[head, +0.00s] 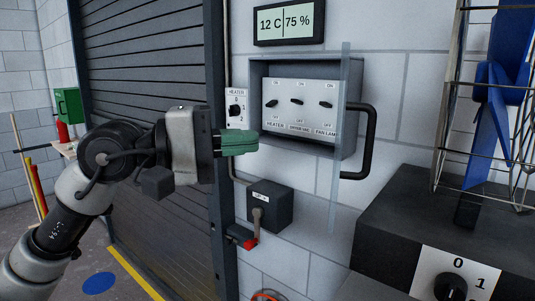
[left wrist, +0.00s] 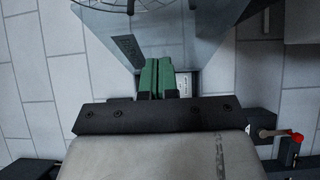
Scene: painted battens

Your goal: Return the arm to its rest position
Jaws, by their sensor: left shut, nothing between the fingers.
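My left gripper (head: 257,142) comes in from the left in the head view. Its green fingers are shut with nothing between them. The fingertips appear just left of the grey switch box (head: 353,100) on the wall, overlapping its lower left edge in the picture; I cannot tell whether they touch anything. In the left wrist view the green fingers (left wrist: 158,66) lie together in front of a see-through sheet and the pale block wall. My right gripper is not in view.
A clear panel (head: 342,190) with a black handle (head: 371,140) stands out from the switch box. Below are a dark lever box (head: 270,207) and a red-tipped lever (head: 249,244). A caged blue fan (head: 500,85) stands right. A shutter (head: 145,60) is behind my arm.

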